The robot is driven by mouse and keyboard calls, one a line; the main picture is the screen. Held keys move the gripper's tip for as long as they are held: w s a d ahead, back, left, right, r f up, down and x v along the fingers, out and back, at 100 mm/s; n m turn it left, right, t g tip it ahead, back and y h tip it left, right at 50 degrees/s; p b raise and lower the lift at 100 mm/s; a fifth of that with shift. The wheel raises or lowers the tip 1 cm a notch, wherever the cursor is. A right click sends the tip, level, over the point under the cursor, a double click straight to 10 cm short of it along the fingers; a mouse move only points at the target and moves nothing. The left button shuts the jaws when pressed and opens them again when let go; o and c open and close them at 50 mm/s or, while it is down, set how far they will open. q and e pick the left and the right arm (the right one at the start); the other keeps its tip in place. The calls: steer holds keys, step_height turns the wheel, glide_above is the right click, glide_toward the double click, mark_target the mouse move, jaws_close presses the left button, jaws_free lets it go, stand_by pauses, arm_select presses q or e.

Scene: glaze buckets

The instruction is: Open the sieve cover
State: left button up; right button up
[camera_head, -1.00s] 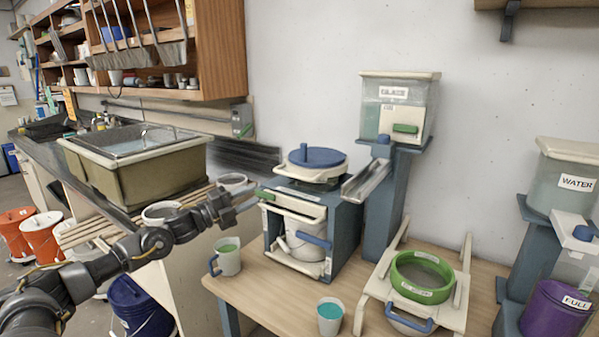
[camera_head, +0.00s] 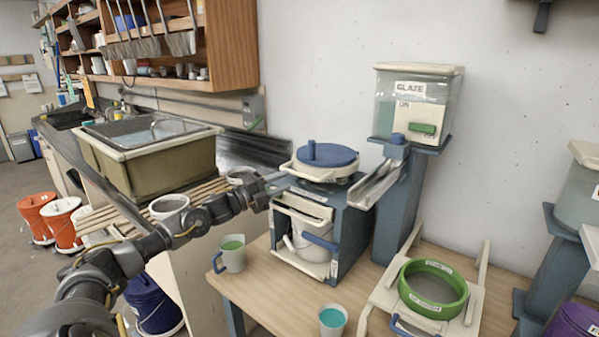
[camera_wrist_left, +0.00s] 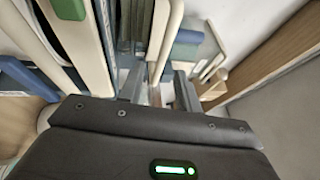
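A blue round lid with an upright knob (camera_head: 318,156) lies closed on a cream round rim on top of a blue-and-cream box (camera_head: 352,225). It looks like the sieve cover, but I see no label on it. My left gripper (camera_head: 281,183) is at the box's upper left corner, just left of and below the lid's rim. In the left wrist view its two fingers (camera_wrist_left: 160,90) stand apart. Cream and blue parts lie beyond them; I cannot tell whether they touch any. A green piece (camera_wrist_left: 68,8) shows at the top left there. My right gripper is out of view.
A green-ringed sieve (camera_head: 433,287) sits on a cream frame at the right. A metal chute (camera_head: 377,183) and the glaze tank (camera_head: 415,105) stand right of the box. A green-filled mug (camera_head: 231,254) and a teal-filled cup (camera_head: 332,319) stand on the wooden table near my left arm.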

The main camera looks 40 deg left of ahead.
mark_target(299, 174)
arm_select(q)
steer(key=x, duration=0.1)
steer(key=p+x, duration=0.1)
steer(key=x, duration=0.3)
steer(key=shift+d+r+p, duration=0.1)
steer(key=shift+r+p, duration=0.25)
steer(key=shift+p, duration=0.05)
steer(key=shift+w+d, duration=0.25)
steer(key=shift+w, duration=0.3)
steer(key=shift+c, duration=0.2)
steer(key=shift+f, duration=0.1)
jaws_close()
